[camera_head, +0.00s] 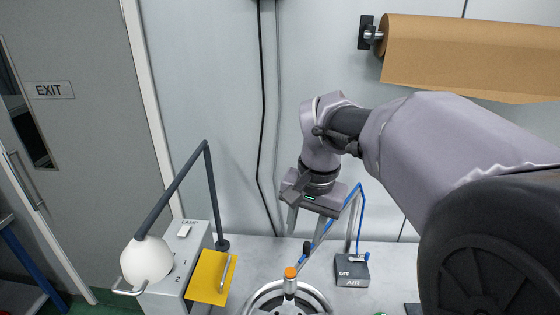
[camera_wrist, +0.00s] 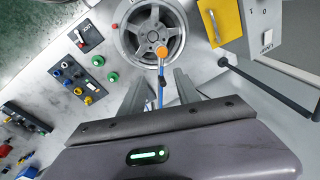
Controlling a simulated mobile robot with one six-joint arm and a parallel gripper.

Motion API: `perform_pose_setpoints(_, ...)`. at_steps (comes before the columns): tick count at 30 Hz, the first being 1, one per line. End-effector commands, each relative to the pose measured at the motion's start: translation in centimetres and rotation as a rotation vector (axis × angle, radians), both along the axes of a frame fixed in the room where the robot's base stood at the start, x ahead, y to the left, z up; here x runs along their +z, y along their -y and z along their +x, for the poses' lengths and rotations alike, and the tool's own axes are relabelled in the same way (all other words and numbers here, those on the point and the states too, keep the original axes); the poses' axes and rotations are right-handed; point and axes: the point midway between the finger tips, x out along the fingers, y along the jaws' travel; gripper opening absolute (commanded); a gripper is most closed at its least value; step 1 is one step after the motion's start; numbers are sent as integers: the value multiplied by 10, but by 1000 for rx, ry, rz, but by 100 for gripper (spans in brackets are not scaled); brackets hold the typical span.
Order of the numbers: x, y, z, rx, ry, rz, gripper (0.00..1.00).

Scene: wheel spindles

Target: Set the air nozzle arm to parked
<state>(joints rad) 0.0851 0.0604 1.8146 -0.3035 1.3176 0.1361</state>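The air nozzle arm (camera_head: 325,233) is a thin tube with a blue hose and a dark grip. It slants from the grey AIR box (camera_head: 353,268), which shows the word OFF, toward the wheel (camera_head: 262,298). In the wrist view the arm (camera_wrist: 161,92) points at the wheel's hub, near an orange cap (camera_wrist: 162,51). My gripper (camera_head: 320,243) is open, pointing down above the bench. In the wrist view my gripper's fingers (camera_wrist: 160,78) appear on either side of the arm, with a gap to each. Whether they are level with it I cannot tell.
A white lamp (camera_head: 147,260) on a jointed dark arm and a yellow plate (camera_head: 211,277) stand left. In the wrist view, a knob panel (camera_wrist: 77,82) and green buttons (camera_wrist: 112,76) lie left of the wheel. A brown paper roll (camera_head: 470,55) hangs on the wall.

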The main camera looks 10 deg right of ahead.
Motion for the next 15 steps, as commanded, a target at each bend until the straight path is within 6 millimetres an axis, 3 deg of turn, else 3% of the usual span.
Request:
perform_pose_setpoints(1,38,9,21,-27,-44,-7,39)
perform_pose_setpoints(5,48,27,57,-89,-124,-26,39)
perform_pose_setpoints(11,31,36,72,-118,-159,-36,39)
perform_pose_setpoints(15,-6,36,70,-116,-162,-36,39)
